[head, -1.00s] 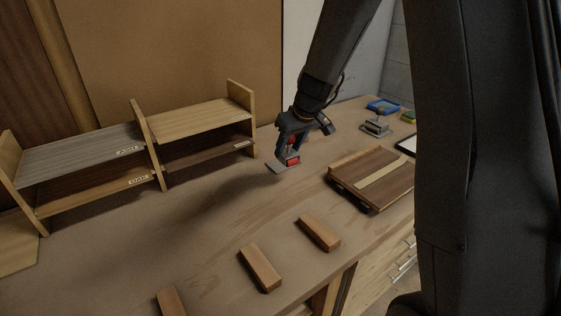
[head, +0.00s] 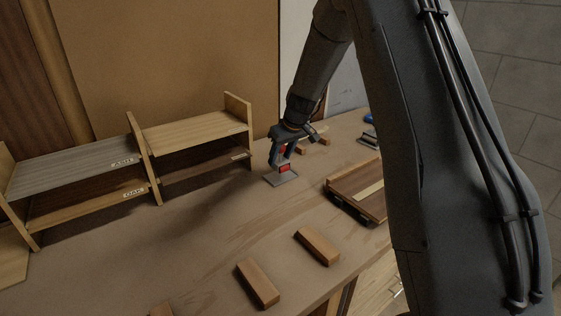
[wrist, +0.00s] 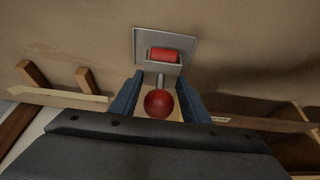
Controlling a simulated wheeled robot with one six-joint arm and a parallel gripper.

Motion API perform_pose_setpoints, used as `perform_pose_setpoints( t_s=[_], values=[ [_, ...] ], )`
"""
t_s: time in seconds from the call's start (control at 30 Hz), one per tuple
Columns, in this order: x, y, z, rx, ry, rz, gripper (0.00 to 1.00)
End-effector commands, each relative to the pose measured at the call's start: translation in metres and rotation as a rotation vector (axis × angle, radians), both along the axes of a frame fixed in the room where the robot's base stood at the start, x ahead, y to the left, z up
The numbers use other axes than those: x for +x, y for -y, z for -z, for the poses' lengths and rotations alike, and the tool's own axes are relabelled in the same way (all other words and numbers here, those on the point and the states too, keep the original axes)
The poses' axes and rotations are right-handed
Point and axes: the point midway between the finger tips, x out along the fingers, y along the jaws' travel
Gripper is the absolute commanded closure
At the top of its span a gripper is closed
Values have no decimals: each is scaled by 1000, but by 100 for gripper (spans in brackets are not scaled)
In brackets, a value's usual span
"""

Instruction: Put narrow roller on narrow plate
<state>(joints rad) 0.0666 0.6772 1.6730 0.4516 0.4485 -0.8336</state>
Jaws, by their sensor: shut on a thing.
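The narrow roller has a red cylinder (head: 285,169), a grey metal frame and a red ball-ended handle. My gripper (head: 281,154) is shut on its handle, with the blue fingers on either side. In the wrist view the red ball (wrist: 158,103) shows between the fingers, and the roller (wrist: 164,54) lies beyond it. The narrow plate (head: 281,180) is a small grey metal plate on the bench, below the gripper. In the wrist view the roller appears within the outline of the plate (wrist: 189,40). I cannot tell whether it touches the plate or hovers just above.
A wooden rack (head: 185,132) with labelled ASH and OAK shelves stands at left. Wooden blocks (head: 258,284) lie in front; smaller blocks show behind the gripper. Bench around the plate is clear.

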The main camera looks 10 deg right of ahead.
Motion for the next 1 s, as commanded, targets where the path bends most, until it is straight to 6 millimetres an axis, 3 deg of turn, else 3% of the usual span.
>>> perform_pose_setpoints(
  t_s=[0.2,1.0],
  values=[
    [0,0,24,-1,0,0,97],
    [-3,0,42,1,-8,1,98]
  ],
)
